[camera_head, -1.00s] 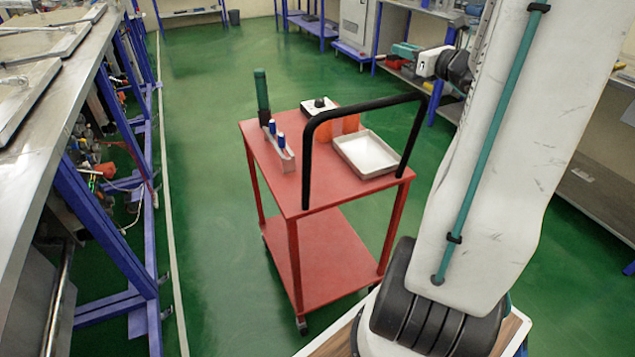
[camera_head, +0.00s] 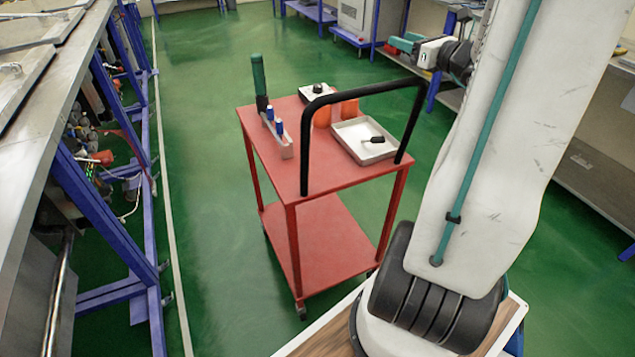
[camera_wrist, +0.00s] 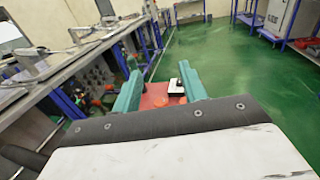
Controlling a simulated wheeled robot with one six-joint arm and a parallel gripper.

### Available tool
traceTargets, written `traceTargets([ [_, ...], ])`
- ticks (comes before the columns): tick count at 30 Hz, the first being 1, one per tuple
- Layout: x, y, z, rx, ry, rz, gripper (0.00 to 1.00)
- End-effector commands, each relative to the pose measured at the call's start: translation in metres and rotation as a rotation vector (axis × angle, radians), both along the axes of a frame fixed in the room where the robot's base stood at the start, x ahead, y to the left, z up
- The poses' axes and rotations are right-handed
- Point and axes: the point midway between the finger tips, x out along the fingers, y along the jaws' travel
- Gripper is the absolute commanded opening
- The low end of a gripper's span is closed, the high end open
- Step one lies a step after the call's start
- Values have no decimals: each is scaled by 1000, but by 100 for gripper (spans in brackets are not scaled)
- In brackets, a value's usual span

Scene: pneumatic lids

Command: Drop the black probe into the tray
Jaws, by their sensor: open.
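The black probe (camera_head: 374,140) lies in the tray (camera_head: 349,147), on its floor toward the right side. The tray is a shallow, light metal one on the front right of the red cart's top (camera_head: 325,178). My gripper (camera_head: 403,41) with its teal fingers is up and beyond the cart's right side, apart from the probe and the tray. In the wrist view its two teal fingers (camera_wrist: 160,88) stand wide apart with nothing between them. The probe and tray are not visible in the wrist view.
A black handle bar (camera_head: 355,92) arches over the cart's near edge. A green-handled tool (camera_head: 258,78), a rack with blue-capped items (camera_head: 277,131), orange bottles (camera_head: 350,107) and a white box with a black knob (camera_head: 317,91) stand on the cart. A long bench (camera_head: 60,70) runs at left.

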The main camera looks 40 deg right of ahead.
Motion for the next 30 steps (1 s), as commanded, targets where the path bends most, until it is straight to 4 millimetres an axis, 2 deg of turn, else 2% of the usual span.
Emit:
traceTargets([
  [6,-39,-1,0,0,1,-6,43],
  [12,-63,0,0,1,0,-4,43],
  [17,-68,1,0,1,0,-1,43],
  [30,-65,5,0,-7,5,11,43],
])
